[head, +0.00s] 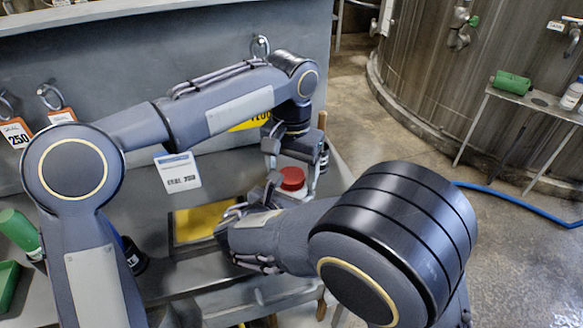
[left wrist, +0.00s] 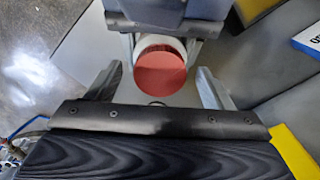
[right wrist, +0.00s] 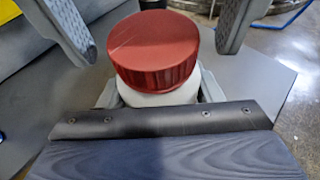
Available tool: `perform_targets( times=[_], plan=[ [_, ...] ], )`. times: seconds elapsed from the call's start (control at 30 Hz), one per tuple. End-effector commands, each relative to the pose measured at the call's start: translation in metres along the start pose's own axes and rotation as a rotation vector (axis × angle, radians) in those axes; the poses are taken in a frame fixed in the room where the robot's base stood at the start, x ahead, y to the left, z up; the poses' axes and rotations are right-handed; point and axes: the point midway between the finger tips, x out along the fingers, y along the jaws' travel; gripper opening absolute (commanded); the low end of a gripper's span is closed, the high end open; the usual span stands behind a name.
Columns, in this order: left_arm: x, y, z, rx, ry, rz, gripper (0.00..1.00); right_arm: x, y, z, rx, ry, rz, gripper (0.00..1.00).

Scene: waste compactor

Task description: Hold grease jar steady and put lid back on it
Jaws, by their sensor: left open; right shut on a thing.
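The grease jar (right wrist: 160,97) is white and upright, with my right gripper (right wrist: 158,90) shut around its body. The red lid (right wrist: 155,48) sits on top of the jar, roughly level; I cannot tell whether it is screwed tight. The lid shows in the head view (head: 292,179) and from above in the left wrist view (left wrist: 162,74). My left gripper (head: 297,165) is open at the lid; in the left wrist view (left wrist: 160,80) its fingers are spread. In the right wrist view its fingers stand either side of the lid, apart from it.
A grey metal machine panel (head: 200,60) with hanging tags stands behind my arms. A yellow panel (head: 200,222) lies left of the jar. A side table (head: 530,100) with a green object stands by the large tank (head: 430,60) at right. Open floor lies between.

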Motion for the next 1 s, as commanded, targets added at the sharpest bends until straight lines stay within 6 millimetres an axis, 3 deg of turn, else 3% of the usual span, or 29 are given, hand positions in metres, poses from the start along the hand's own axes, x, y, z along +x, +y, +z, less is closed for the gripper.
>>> perform_targets(
  times=[0.17,0.6,0.8,1.0],
  plan=[
    [-0.011,0.0,-0.001,-0.001,0.004,0.0,0.74,0.0,0.0,0.001,0.001,-0.001,0.0,0.0],
    [-0.097,0.001,-0.001,0.0,0.003,0.002,0.74,0.0,0.0,0.001,0.001,-0.001,0.0,0.0],
    [-0.117,0.0,-0.001,-0.001,0.001,0.0,0.74,0.0,0.0,0.001,0.001,-0.001,0.0,0.0],
    [-0.12,0.0,0.0,0.001,0.0,0.0,0.74,0.0,0.0,0.001,0.001,-0.001,0.0,0.0]
  ],
)
